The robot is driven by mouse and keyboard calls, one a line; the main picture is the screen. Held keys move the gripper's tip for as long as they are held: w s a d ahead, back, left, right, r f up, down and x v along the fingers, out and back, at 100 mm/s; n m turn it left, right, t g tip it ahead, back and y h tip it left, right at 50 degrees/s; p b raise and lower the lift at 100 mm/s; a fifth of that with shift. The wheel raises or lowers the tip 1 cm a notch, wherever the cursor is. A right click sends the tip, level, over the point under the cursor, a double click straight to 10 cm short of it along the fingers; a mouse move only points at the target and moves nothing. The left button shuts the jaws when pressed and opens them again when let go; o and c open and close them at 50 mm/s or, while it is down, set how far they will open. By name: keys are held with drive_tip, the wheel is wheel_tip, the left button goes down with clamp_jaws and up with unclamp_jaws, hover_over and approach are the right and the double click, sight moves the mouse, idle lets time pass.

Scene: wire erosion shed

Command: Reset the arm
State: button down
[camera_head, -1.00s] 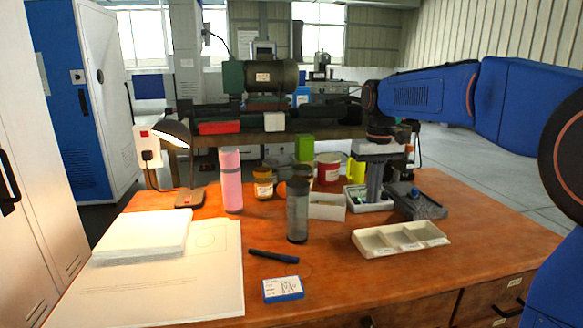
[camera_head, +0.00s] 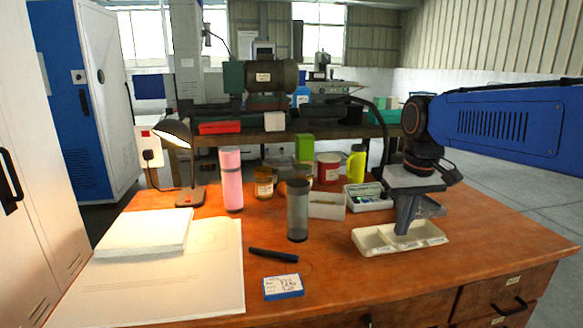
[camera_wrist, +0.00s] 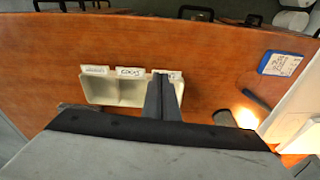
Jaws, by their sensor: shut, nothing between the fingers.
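My gripper (camera_head: 404,230) is shut and empty, pointing down over the sectioned cream tray (camera_head: 372,244) on the right of the wooden bench. In the head view its fingers hide part of the tray. In the wrist view the closed fingers (camera_wrist: 161,82) cover one end of the tray (camera_wrist: 100,90), whose labelled compartments look empty where visible. I cannot tell whether the fingertips touch the tray.
On the bench (camera_head: 340,285) stand a grey cylinder (camera_head: 297,210), a pink bottle (camera_head: 231,180), a white box (camera_head: 326,206) and a parts tray (camera_head: 368,204). A black marker (camera_head: 273,254) and a blue-edged card box (camera_head: 283,287) lie in front. A lit lamp (camera_head: 174,133) stands left.

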drive_tip(key=s+d+f+t, duration=0.1)
drive_tip(key=s+f, duration=0.5)
drive_tip(key=s, duration=0.4)
drive_tip(key=s+d+f+m+t, duration=0.1)
drive_tip(key=s+d+f+t, duration=0.1)
drive_tip(key=s+f, duration=0.4)
drive_tip(key=s, duration=0.4)
drive_tip(key=shift+d+f, duration=0.2)
drive_tip(key=shift+f, duration=0.2)
